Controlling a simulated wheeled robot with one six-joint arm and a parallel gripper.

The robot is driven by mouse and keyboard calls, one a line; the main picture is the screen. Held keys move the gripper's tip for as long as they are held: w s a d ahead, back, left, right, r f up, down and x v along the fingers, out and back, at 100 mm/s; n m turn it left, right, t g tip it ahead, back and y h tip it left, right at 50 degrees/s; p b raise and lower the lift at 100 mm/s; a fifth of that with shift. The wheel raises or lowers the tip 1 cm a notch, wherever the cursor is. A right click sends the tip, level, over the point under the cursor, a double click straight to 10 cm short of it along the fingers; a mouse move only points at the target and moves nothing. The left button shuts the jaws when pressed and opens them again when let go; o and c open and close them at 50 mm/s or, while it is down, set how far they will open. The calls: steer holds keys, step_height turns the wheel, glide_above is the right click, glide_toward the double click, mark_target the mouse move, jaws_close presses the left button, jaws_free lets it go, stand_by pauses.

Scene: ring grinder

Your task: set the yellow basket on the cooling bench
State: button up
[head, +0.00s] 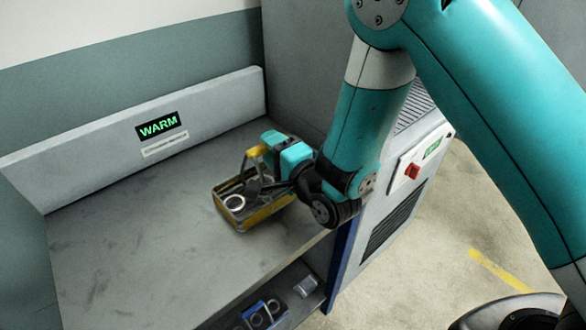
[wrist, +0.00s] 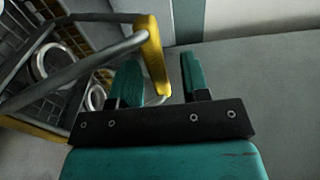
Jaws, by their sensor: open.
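The yellow basket (head: 236,222) stands upright on a grey bench top (head: 150,235), near its right front part. It has yellow rims, grey wire-like sides and metal rings inside. My gripper (head: 258,178) is at the basket's handle, over its back right part. In the wrist view, my gripper (wrist: 158,72) is open, with two teal fingers apart. The yellow handle grip (wrist: 152,55) shows at the gap, close to the left finger. I cannot tell whether it touches. The bench's back panel carries a lit sign (head: 157,126) reading WARM.
A grey cabinet (head: 385,215) with a red switch (head: 412,171) stands right of the bench. A shelf below holds a blue holder (head: 262,313) with rings. The bench top left of the basket is clear. The floor (head: 470,220) at right has a yellow line.

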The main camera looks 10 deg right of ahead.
steer(key=s+d+r+n+g+h, duration=0.1)
steer(key=s+d+r+n+g, duration=0.3)
steer(key=s, duration=0.4)
steer(key=s+d+r+n+g+h, duration=0.2)
steer(key=s+d+n+g, duration=0.3)
steer(key=s+n, duration=0.3)
steer(key=s+d+r+n+g+h+b, duration=0.1)
steer(key=s+d+r+n+g, duration=0.3)
steer(key=s, duration=0.5)
steer(key=r+n+g+h, duration=0.1)
steer(key=n+g, duration=0.1)
steer(key=shift+s+d+r+n, duration=0.2)
steer(key=shift+d+r+n, duration=0.05)
steer(key=shift+r+n, duration=0.15)
